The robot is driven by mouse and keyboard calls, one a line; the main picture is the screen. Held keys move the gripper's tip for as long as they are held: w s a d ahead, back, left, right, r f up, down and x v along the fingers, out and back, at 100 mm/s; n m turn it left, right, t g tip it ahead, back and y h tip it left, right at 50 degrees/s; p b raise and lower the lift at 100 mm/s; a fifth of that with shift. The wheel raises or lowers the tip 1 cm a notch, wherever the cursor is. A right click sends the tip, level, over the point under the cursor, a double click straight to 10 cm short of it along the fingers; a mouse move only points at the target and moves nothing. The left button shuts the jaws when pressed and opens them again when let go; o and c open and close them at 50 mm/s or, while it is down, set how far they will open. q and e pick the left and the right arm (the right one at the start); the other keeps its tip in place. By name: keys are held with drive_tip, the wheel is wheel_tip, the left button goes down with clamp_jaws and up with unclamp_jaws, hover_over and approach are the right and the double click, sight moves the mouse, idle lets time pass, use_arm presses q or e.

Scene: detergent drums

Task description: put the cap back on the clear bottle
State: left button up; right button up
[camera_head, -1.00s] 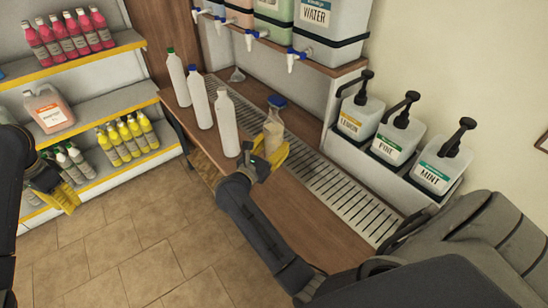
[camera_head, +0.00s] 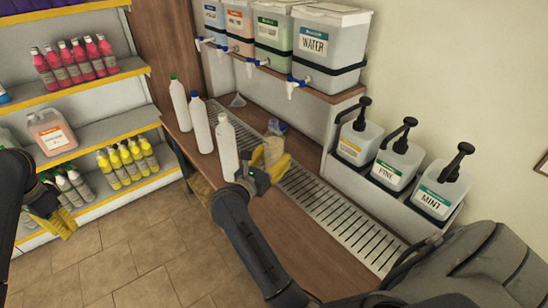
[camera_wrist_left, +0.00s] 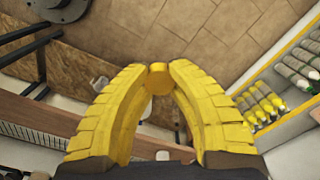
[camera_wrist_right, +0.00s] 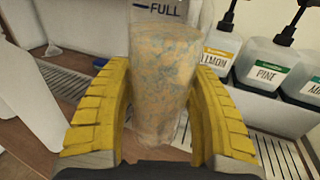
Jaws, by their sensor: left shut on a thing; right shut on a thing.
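The clear bottle (camera_head: 273,148) holds tan contents speckled blue-grey, with a FULL mark above them. It stands roughly upright between the yellow fingers of my right gripper (camera_head: 264,170), which is shut on it. In the right wrist view the bottle (camera_wrist_right: 162,85) fills the middle; its mouth is out of frame. My left gripper (camera_head: 58,218) is off at the left, far from the bottle. In the left wrist view its fingertips (camera_wrist_left: 158,72) are shut on a small round yellow piece, which looks like the cap (camera_wrist_left: 158,80).
Tall white bottles (camera_head: 228,148) stand left of the clear bottle on the wooden counter (camera_head: 290,222). A slotted drain grate (camera_head: 345,218) runs behind. Dispensers with taps (camera_head: 328,45) hang above; pump jugs (camera_head: 398,160) stand right. A stocked shelf (camera_head: 95,130) is at far left.

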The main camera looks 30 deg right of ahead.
drive_tip(key=c, duration=0.9)
